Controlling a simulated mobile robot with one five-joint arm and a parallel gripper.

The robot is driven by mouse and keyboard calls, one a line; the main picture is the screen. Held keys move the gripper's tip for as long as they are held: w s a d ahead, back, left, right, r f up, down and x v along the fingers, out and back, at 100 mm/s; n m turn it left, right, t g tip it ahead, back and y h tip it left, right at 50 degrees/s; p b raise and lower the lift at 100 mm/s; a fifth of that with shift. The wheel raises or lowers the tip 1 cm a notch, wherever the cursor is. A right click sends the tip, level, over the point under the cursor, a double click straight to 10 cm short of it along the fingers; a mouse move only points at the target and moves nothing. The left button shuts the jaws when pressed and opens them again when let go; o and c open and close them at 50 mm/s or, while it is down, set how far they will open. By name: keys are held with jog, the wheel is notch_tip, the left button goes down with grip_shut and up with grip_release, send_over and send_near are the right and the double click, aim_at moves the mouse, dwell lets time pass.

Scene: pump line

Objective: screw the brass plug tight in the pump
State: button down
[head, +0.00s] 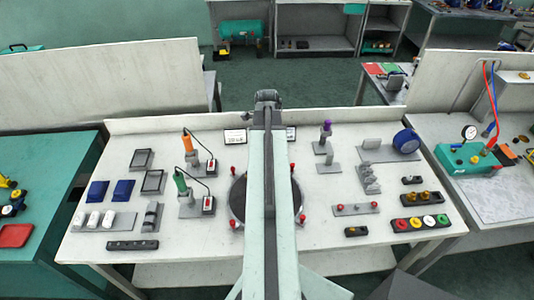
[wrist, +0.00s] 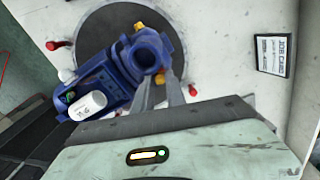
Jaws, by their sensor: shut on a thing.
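In the wrist view the blue pump (wrist: 122,70) lies on a dark round plate (wrist: 92,33). Its round flanged mouth faces my camera. My gripper (wrist: 172,76) is at the pump's right side, its fingers close to the flange. A bit of brass (wrist: 160,79) shows by the fingers. It looks like the brass plug, and my gripper is shut on it. The fingers hide most of it, so its seating in the pump cannot be told. Another brass-coloured piece (wrist: 138,27) shows at the pump's upper edge. In the head view my arm hides the pump and my gripper.
A white cylinder (wrist: 87,105) is on the pump's left end. Red knobs (wrist: 66,75) ring the plate. The head view shows screwdrivers (head: 188,145) at left, a blue reel (head: 406,141) and a tray of coloured caps (head: 421,222) at right.

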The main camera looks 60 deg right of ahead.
jog(key=shift+a, duration=0.1)
jog(key=m, duration=0.3)
jog(key=c, duration=1.4)
grip_release()
jog(key=shift+c, duration=0.2)
jog(key=n, duration=0.3)
jog(key=n, duration=0.3)
jog(key=shift+n, duration=0.3)
